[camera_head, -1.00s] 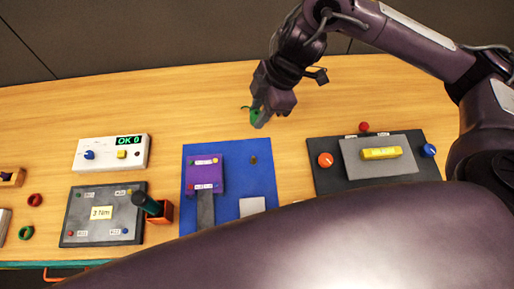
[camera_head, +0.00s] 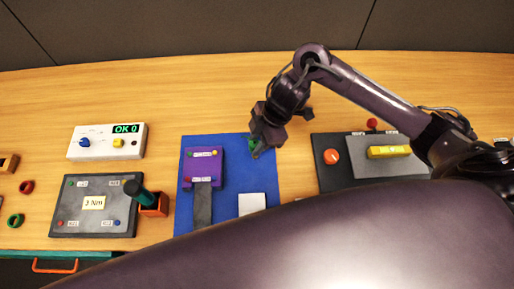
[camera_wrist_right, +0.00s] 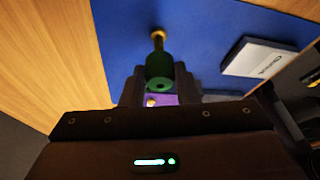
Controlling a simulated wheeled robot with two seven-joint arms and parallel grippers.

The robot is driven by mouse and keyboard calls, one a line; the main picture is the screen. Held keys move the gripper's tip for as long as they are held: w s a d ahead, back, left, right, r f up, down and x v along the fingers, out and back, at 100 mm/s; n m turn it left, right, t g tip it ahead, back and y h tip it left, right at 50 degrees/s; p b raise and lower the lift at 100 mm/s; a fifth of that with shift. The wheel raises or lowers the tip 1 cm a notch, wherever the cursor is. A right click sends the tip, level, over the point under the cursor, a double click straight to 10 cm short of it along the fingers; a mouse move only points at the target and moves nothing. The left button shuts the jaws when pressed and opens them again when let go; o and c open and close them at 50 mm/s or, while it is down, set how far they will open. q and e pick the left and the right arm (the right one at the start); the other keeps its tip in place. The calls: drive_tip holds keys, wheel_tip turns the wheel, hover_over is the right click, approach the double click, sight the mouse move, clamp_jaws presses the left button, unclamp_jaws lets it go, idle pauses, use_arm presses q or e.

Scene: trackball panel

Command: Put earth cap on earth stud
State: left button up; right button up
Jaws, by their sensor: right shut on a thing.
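The earth cap is a small green cylinder (camera_wrist_right: 159,68) with a hole in its near end, between the fingers of my right gripper (camera_wrist_right: 160,88) in the wrist view. In the head view my right gripper (camera_head: 262,147) is shut on the cap, low over the upper right of the blue mat (camera_head: 262,178). The earth stud, a brass-coloured post (camera_wrist_right: 158,38), stands on the mat just beyond the cap in the wrist view. I cannot tell whether cap and stud touch. The gripper hides the stud in the head view. My left gripper is not in view.
A purple block (camera_head: 204,165) with a grey strip and a white block (camera_head: 252,203) lie on the mat. A dark panel with an orange knob (camera_head: 331,156) is to the right. A white "OK 0" box (camera_head: 106,142) and a grey torque plate (camera_head: 95,222) are left.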

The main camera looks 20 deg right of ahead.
wheel_tip(320, 180, down, 3)
drive_tip(key=shift+s+r+b, duration=0.1)
drive_tip(key=shift+b, duration=0.35)
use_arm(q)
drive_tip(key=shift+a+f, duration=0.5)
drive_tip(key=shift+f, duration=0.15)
use_arm(e)
drive_tip(key=shift+f, duration=0.45)
drive_tip(key=shift+f, duration=0.2)
drive_tip(key=o, duration=0.9)
drive_tip(key=shift+o, duration=0.2)
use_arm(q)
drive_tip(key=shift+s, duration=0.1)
use_arm(e)
drive_tip(key=shift+r, duration=0.2)
use_arm(q)
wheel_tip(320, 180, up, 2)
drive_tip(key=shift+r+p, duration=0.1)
drive_tip(key=shift+p, duration=0.9)
use_arm(e)
drive_tip(key=v, duration=1.2)
